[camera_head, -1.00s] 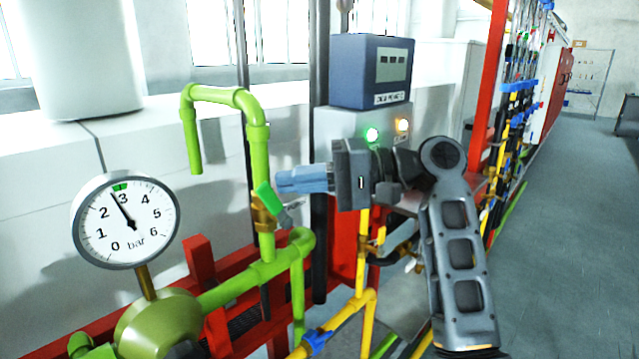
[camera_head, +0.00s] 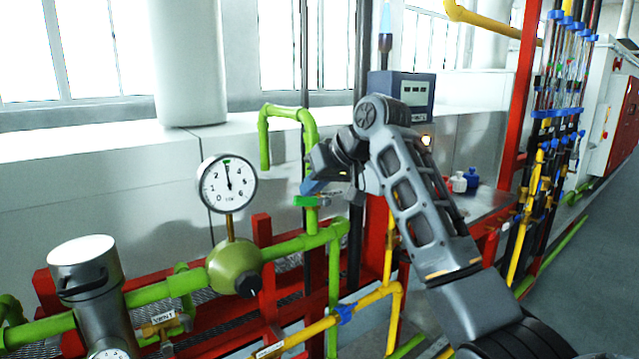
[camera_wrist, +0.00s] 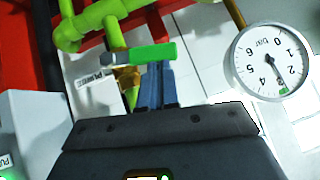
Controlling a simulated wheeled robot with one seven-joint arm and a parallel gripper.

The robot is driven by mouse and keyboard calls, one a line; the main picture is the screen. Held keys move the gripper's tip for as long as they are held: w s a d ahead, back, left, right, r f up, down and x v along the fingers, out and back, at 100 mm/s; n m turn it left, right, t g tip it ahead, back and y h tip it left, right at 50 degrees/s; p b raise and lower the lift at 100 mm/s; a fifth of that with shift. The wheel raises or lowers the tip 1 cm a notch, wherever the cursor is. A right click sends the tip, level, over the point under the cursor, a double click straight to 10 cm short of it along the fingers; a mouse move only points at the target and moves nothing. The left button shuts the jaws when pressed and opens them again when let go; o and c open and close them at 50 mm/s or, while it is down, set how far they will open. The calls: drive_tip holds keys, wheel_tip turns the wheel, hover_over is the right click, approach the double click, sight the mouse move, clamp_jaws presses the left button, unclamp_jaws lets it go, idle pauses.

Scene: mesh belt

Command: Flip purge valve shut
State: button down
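The purge valve has a green handle (camera_head: 305,201) on the upright green pipe under the hooked bend. In the wrist view the green handle (camera_wrist: 152,53) lies crosswise to the pipe, with a brass body behind it. A white tag (camera_wrist: 95,85) beside it is upside down and partly readable. My gripper (camera_head: 312,186) is at the handle in the head view. In the wrist view its blue-grey fingers (camera_wrist: 158,72) are together, tips right at the handle's edge. I cannot tell whether they touch it. Nothing is held between them.
A round bar gauge (camera_head: 228,184) stands left of the valve, its needle near 3. A metal cylinder (camera_head: 86,285) and a valve tagged VENT (camera_head: 160,324) are further left. Yellow pipe (camera_head: 300,337) runs below. A blue meter box (camera_head: 408,92) stands behind my arm.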

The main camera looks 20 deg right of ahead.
drive_tip(key=shift+r, duration=0.1)
drive_tip(key=shift+r+p, duration=0.7)
drive_tip(key=shift+p, duration=0.2)
drive_tip(key=w+r+p+v, duration=0.1)
drive_tip(key=w+v, duration=0.1)
drive_tip(key=v, duration=1)
drive_tip(key=shift+s+d+r, duration=0.2)
drive_tip(key=shift+r, duration=0.45)
